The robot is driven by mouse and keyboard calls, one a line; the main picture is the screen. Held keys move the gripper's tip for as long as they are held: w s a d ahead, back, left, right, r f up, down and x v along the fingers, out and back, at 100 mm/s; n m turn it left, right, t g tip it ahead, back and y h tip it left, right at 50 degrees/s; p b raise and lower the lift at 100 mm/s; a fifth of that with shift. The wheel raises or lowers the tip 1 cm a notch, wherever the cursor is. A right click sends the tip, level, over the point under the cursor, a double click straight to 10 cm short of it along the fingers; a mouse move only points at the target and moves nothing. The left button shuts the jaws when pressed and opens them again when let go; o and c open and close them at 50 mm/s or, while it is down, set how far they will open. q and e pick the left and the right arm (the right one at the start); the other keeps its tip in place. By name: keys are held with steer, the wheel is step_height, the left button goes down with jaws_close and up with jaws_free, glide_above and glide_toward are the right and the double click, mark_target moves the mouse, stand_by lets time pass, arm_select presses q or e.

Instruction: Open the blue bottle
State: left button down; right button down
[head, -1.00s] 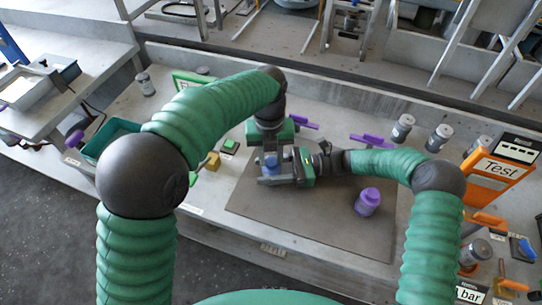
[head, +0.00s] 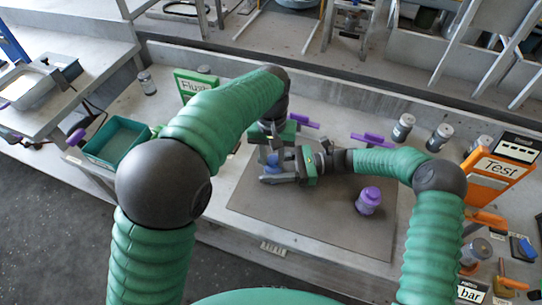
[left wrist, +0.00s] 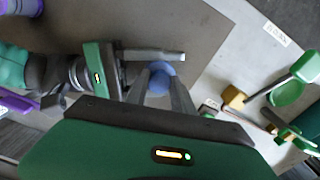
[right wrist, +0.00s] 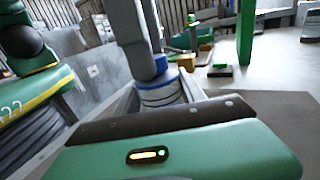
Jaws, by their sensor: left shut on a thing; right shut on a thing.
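The blue bottle (head: 272,160) stands near the left part of the grey mat, mostly hidden by my grippers. My left gripper (head: 271,150) reaches down from above and is shut on its blue cap; the round cap shows between the fingers in the left wrist view (left wrist: 160,70). My right gripper (head: 270,172) comes in from the right and is shut around the bottle's body. In the right wrist view the blue-grey body (right wrist: 160,95) sits between its fingers, with the cap (right wrist: 161,65) above it. I cannot tell whether the cap has come loose.
A purple bottle (head: 368,200) stands on the mat (head: 310,228) to the right. A green tray (head: 112,150) and a green sign (head: 192,86) are at the left. Grey-lidded jars and an orange Test stand (head: 492,172) are at the right. The front of the mat is clear.

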arm_select(q)
steer(key=n, duration=0.6)
steer(key=shift+d+n, duration=0.3)
steer(key=shift+d, duration=0.1)
arm_select(e)
steer(key=shift+w+f, duration=0.1)
arm_select(q)
steer(key=n, duration=0.5)
steer(key=shift+w, duration=0.25)
steer(key=shift+w+r+n, duration=0.1)
steer(key=shift+w+n, duration=0.05)
steer(key=shift+n, duration=0.65)
arm_select(e)
steer(key=shift+a, duration=0.1)
steer(key=shift+s, duration=0.2)
arm_select(q)
steer(key=c, duration=1.1)
jaws_free()
steer(key=shift+w+a, duration=0.1)
steer(key=shift+a, duration=0.05)
